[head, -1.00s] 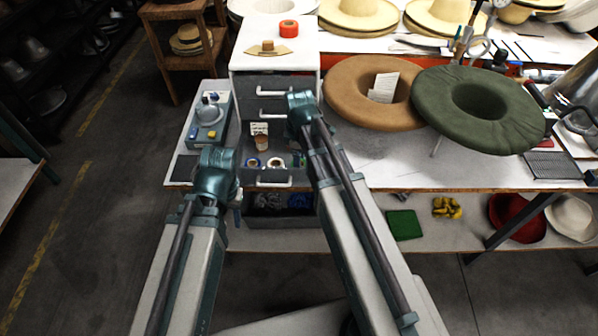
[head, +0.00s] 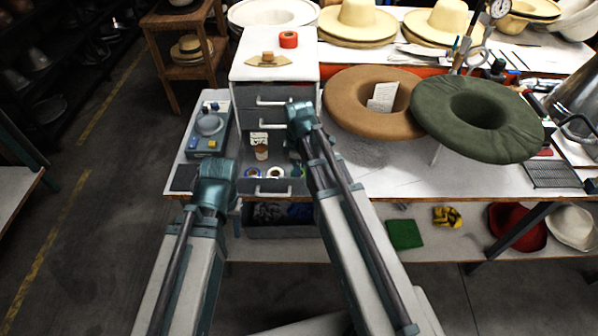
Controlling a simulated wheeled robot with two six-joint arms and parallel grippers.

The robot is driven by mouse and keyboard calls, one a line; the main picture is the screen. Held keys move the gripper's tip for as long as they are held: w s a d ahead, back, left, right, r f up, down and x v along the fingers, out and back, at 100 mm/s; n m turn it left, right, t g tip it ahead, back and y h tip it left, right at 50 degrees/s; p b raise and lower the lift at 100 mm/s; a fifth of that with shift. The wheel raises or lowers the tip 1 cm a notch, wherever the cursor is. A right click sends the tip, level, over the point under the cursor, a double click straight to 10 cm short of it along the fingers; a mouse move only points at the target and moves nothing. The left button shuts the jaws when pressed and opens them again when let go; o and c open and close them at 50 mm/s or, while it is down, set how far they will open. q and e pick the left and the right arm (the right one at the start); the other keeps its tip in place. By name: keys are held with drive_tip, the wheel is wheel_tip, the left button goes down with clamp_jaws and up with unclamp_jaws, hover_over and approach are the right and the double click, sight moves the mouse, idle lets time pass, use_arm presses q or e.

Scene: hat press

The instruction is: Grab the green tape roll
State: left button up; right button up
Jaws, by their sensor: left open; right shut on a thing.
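The green tape roll (head: 296,171) shows as a small green patch at the right end of the open drawer (head: 270,188), partly hidden by my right arm. My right gripper (head: 299,160) reaches down into the drawer there and is shut on the roll; its fingers are mostly hidden behind the wrist.
A red tape roll (head: 289,39) sits on the white cabinet top (head: 245,62).

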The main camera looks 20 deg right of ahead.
wheel_tip(320, 180, up, 10)
drive_tip(key=p, duration=0.9)
drive_tip(key=shift+d+f, duration=0.1)
drive_tip(key=shift+f, duration=0.05)
